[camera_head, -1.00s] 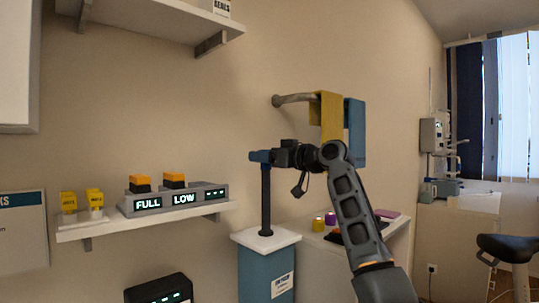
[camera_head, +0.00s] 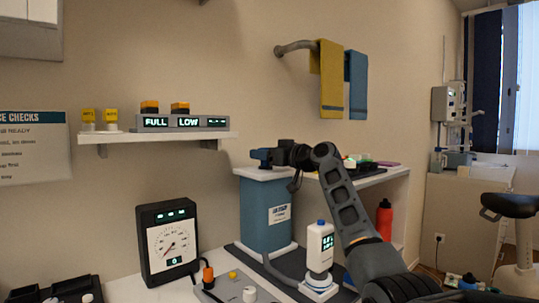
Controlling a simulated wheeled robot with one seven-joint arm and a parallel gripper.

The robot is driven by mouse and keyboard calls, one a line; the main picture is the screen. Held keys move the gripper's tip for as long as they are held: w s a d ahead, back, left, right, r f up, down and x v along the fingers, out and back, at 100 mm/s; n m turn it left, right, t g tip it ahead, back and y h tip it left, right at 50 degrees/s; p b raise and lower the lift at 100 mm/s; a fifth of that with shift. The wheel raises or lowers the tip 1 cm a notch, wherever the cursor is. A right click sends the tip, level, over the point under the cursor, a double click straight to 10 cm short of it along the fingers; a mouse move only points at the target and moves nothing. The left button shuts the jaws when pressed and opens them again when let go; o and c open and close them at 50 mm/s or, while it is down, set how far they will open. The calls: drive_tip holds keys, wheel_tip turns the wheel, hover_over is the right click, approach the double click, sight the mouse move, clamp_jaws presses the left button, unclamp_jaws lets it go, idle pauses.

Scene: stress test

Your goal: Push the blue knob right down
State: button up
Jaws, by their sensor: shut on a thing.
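The blue knob (camera_head: 259,154) sits just above the white top (camera_head: 252,173) of a blue box-shaped pump (camera_head: 265,215) with a label on its front. My dark gripper (camera_head: 272,156) reaches in from the right, level with the knob, and is shut on it. The knob's left end shows past the fingers; the rest is hidden by the gripper. Almost none of the rod below the knob shows. I cannot tell whether the knob touches the white top.
A dial gauge (camera_head: 168,243) stands left of the pump. A white bottle (camera_head: 319,247) with a blue cap stands in front, right of the pump. A wall shelf (camera_head: 158,137) holds a FULL/LOW display (camera_head: 182,123). Towels (camera_head: 331,80) hang above right. A red bottle (camera_head: 384,220) stands further right.

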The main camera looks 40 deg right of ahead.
drive_tip(key=shift+f, duration=0.4)
drive_tip(key=o, duration=1.4)
drive_tip(key=shift+r, duration=0.15)
drive_tip(key=s+d, duration=0.1)
drive_tip(key=s, duration=0.6)
drive_tip(key=shift+s+d, duration=0.2)
drive_tip(key=shift+s, duration=0.15)
